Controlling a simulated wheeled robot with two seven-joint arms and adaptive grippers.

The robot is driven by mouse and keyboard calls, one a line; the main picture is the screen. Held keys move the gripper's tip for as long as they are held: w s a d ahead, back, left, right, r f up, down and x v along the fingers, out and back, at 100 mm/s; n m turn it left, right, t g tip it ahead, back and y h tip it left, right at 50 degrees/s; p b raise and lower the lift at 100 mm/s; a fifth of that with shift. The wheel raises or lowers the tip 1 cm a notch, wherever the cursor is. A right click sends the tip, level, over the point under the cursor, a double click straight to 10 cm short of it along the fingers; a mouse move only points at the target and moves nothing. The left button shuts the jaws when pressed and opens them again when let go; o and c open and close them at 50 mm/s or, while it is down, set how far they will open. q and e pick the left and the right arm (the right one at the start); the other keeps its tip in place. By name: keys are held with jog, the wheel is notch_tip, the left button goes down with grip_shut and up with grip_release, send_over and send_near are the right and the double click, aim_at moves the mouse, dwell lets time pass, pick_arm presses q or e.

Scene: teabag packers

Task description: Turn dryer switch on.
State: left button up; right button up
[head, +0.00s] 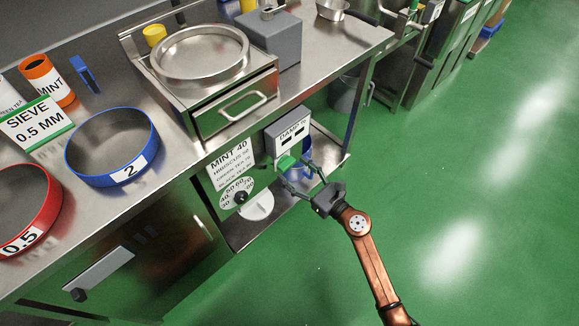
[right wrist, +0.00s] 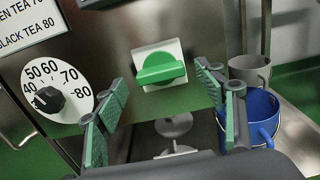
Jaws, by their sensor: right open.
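The dryer switch is a green handle on a white plate. In the right wrist view the switch (right wrist: 160,68) lies roughly level, its right end slightly higher. In the head view the switch (head: 285,162) is low on the dryer's front, below a grey box (head: 290,133) with a label reading DAMP. My right gripper (head: 296,168) is open in front of the switch. In the right wrist view its fingers (right wrist: 163,85) stand either side of the switch, apart from it. My left gripper is not in view.
A temperature dial (right wrist: 58,95) with a black knob sits left of the switch. A blue mug (right wrist: 262,118) and a grey mug (right wrist: 250,70) stand to the right. A steel drawer (head: 235,110) is above. The green floor (head: 470,220) at right is clear.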

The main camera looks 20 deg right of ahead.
jog(key=shift+x, duration=1)
jog(key=c, duration=1.2)
